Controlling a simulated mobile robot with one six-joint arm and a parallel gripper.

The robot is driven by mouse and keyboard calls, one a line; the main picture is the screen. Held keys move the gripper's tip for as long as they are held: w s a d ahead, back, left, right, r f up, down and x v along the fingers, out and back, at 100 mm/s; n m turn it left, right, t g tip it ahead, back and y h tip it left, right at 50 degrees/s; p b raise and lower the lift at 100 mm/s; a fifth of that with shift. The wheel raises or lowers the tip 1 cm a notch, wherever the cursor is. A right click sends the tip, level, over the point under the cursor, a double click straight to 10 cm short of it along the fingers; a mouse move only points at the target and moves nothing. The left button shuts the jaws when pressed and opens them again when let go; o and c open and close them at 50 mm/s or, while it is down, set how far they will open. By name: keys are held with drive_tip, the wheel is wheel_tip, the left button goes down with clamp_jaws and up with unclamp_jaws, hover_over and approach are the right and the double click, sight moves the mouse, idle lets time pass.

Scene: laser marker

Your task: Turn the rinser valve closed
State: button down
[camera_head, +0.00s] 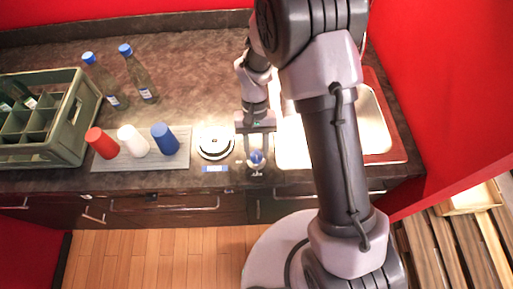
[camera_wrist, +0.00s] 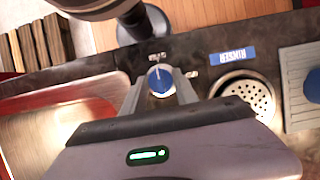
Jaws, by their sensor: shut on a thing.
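The rinser valve is a blue round knob (camera_wrist: 160,82) with a white pointer line, set on the dark counter near its front edge. It also shows in the head view (camera_head: 256,158). My gripper (camera_wrist: 160,88) has its two fingers on either side of the knob and is shut on it. The knob's white line points roughly toward the counter's front edge in the wrist view. Small white labels (camera_wrist: 157,57) lie beside the knob. A blue "RINSER" label (camera_wrist: 232,55) is on the counter, near the round metal rinser (camera_wrist: 248,95).
A sink (camera_head: 372,125) lies right of the knob in the head view. Red, white and blue cups (camera_head: 132,140) stand on a grey mat (camera_head: 180,163) at left. The counter behind the rinser is clear.

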idle(0.4)
drive_tip(key=c, duration=1)
unclamp_jaws()
drive_tip(key=shift+o, duration=0.2)
drive_tip(key=p+v, duration=0.4)
drive_tip(key=v, duration=1.3)
drive_tip(key=shift+r+p, duration=0.15)
drive_tip(key=shift+p, duration=0.15)
drive_tip(key=shift+w+d, duration=0.1)
